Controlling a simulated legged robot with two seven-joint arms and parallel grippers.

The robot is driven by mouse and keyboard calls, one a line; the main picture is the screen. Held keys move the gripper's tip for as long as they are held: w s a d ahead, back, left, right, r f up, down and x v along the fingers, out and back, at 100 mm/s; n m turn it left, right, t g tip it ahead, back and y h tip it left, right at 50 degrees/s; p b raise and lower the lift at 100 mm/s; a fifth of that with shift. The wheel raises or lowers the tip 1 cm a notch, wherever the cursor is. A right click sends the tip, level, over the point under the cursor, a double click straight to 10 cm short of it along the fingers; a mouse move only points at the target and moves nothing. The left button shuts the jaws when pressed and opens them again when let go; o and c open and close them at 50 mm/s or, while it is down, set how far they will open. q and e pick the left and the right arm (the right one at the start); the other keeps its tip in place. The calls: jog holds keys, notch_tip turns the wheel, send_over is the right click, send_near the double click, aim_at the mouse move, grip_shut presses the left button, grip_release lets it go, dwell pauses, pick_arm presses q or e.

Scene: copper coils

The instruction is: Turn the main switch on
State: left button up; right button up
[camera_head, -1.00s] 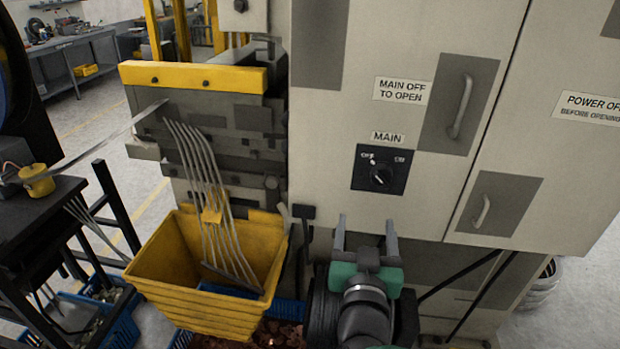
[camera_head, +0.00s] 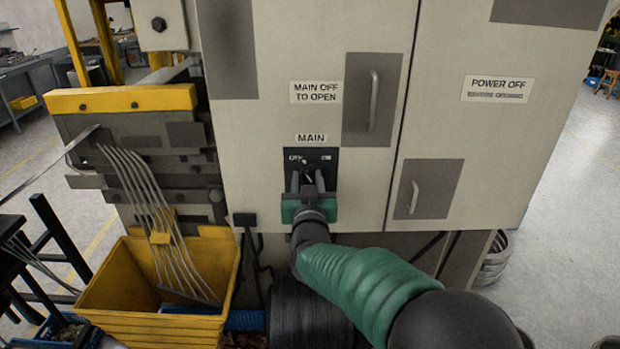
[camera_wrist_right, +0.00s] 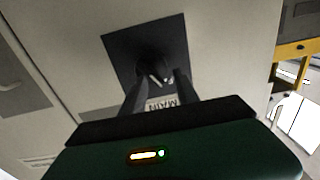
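The main switch is a dark square panel (camera_head: 327,155) with a round knob (camera_head: 308,177), set below the "MAIN" label on the cabinet. In the right wrist view the knob (camera_wrist_right: 154,70) shows dark at the panel's middle. My right gripper (camera_head: 308,180) is at the panel, its two fingers pointing at it, one on each side of the knob. The fingers stand apart with a gap between them, and I cannot tell whether they touch the knob. The knob's pointer is mostly hidden. My left gripper is out of view.
The cabinet (camera_head: 270,130) has two grey recessed handles, one (camera_head: 373,100) right of the switch and one (camera_head: 413,197) lower right. A yellow bin (camera_head: 150,325) stands lower left, below metal strips. A black lever (camera_head: 247,222) juts out left of the gripper.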

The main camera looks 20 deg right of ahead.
jog(key=shift+d+r+h, duration=0.3)
jog(key=shift+d+h, duration=0.2)
jog(key=shift+d, duration=0.15)
jog(key=c, duration=1.1)
jog(key=shift+d, duration=0.1)
grip_shut()
jog(key=shift+d, duration=0.1)
jog(key=shift+m, duration=0.3)
jog(key=shift+s+d+f+m+b, duration=0.1)
jog(key=shift+m+b, duration=2.3)
jog(key=shift+m, duration=0.55)
jog(key=shift+s+d+f+m+b, duration=0.1)
jog(key=shift+m+b, duration=2.25)
jog(key=shift+m, duration=0.65)
jog(key=shift+d+f+m+b, duration=0.1)
jog(key=shift+m+b, duration=2.3)
jog(key=shift+m, duration=0.55)
